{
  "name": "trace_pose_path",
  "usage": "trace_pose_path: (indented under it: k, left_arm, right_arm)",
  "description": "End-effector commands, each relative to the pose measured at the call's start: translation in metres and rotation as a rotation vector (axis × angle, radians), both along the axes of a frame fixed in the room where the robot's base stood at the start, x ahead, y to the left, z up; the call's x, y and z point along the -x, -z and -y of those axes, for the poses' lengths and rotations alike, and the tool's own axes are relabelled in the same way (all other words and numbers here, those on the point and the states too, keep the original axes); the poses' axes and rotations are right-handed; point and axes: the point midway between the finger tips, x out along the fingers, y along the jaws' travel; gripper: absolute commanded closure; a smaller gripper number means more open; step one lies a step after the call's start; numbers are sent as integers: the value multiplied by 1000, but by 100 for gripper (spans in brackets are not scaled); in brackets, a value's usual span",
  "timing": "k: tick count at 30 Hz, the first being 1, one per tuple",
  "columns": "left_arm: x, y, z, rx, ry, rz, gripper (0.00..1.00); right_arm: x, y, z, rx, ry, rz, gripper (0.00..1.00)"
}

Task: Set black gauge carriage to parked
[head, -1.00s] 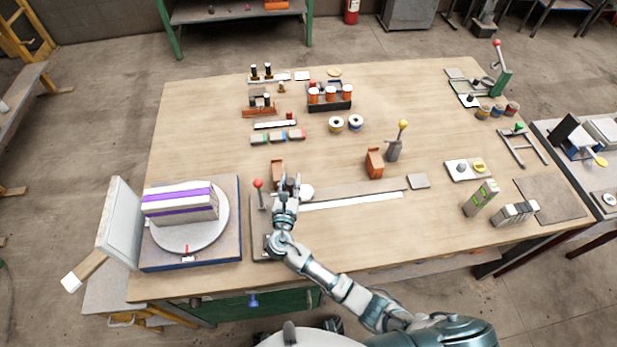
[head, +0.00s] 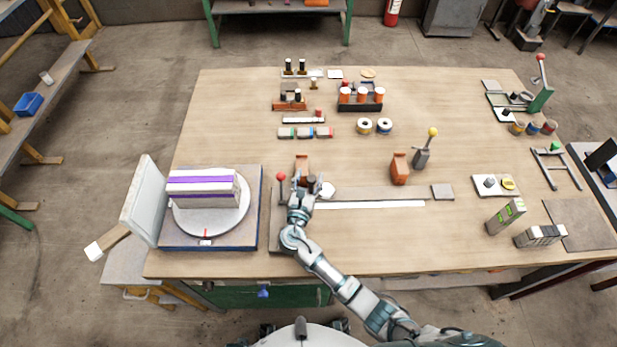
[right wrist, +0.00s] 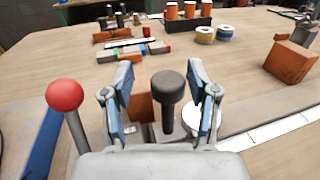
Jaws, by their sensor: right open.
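A black knob on a post (right wrist: 167,88) stands upright between the spread fingers of my right gripper (right wrist: 162,95) in the right wrist view. It seems to be the black gauge carriage's handle; its base is mostly hidden by my gripper. In the head view, my right gripper (head: 303,185) is open over the left end of a long grey rail (head: 385,195) with a white strip (head: 370,204). The fingers flank the knob, and no grip on it shows. My left gripper is not in view.
A red-ball lever (head: 281,177) stands close left of my right gripper. An orange block (head: 302,162) is just behind it, and a white disc (head: 327,190) is to its right. Another orange block (head: 400,168) and a yellow-ball lever (head: 424,150) stand farther right. A turntable (head: 212,212) is at left.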

Motion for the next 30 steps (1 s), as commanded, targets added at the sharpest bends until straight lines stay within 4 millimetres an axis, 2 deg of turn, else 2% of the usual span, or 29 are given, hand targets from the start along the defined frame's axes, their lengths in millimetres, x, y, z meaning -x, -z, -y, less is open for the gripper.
trace_pose_path:
  k: [5, 12, 18, 23, 30]
  left_arm:
    - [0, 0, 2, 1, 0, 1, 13]
    - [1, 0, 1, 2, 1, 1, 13]
    - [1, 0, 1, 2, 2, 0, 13]
    - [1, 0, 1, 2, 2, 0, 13]
    - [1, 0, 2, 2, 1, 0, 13]
  right_arm:
    - [20, 2, -8, -1, -2, -3, 41]
    - [71, 2, -28, 1, -3, -3, 41]
    - [102, 2, -39, 3, -2, -2, 41]
    - [111, 1, -42, 4, -1, -1, 41]
    - [112, 1, -42, 3, -1, 0, 41]
